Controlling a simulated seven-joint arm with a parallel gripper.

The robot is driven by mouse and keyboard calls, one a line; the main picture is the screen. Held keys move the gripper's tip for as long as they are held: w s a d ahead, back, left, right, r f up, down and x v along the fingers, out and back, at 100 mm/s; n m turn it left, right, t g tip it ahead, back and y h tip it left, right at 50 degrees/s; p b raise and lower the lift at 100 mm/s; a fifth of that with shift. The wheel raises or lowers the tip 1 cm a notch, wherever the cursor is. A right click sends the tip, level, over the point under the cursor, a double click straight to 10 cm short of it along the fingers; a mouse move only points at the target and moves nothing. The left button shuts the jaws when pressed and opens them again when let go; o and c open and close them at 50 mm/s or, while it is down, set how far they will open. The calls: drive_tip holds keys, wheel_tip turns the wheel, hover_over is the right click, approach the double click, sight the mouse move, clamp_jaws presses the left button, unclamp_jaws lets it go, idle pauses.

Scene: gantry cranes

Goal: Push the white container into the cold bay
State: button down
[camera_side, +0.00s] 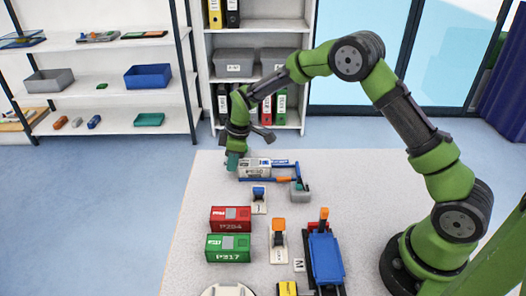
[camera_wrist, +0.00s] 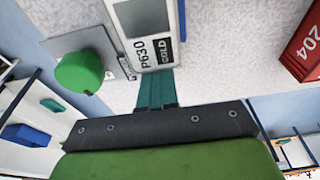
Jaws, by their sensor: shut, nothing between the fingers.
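The white container (camera_side: 255,169) stands at the far left edge of the table. In the wrist view the white container (camera_wrist: 151,40) shows the labels P630 and COLD. My gripper (camera_side: 233,162) is shut and empty, low at the container's left end. In the wrist view its teal fingers (camera_wrist: 155,84) are right up against the container's end; I cannot tell if they press on it. I cannot read any bay label there, so which part is the cold bay is unclear.
A red container (camera_side: 230,218) and a green container (camera_side: 228,248) stand nearer the front. A blue crane-like piece (camera_side: 325,255) and small orange-topped (camera_side: 278,236) and blue-topped (camera_side: 259,195) pieces stand nearby.

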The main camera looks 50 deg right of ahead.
sight(253, 162)
drive_tip(key=shift+s+d, duration=2.55)
drive_tip(key=shift+w+a, duration=0.45)
drive_tip(key=shift+a, duration=0.05)
drive_tip(key=shift+r, duration=3.55)
drive_tip(key=shift+f+m, duration=0.1)
drive_tip(key=shift+m, duration=0.4)
drive_tip(key=s+r+m+t, duration=0.2)
drive_tip(key=s+r+m, duration=0.2)
drive_tip(key=s, duration=0.4)
drive_tip(key=s+r+m+t, duration=0.1)
drive_tip(key=s+r+m, duration=0.3)
drive_tip(key=s, duration=0.5)
drive_tip(key=s+a+r+m+t, duration=0.1)
drive_tip(key=s+r+m, duration=0.3)
drive_tip(key=s+r, duration=0.4)
drive_tip(key=shift+s+t, duration=0.15)
drive_tip(key=shift+t, duration=0.65)
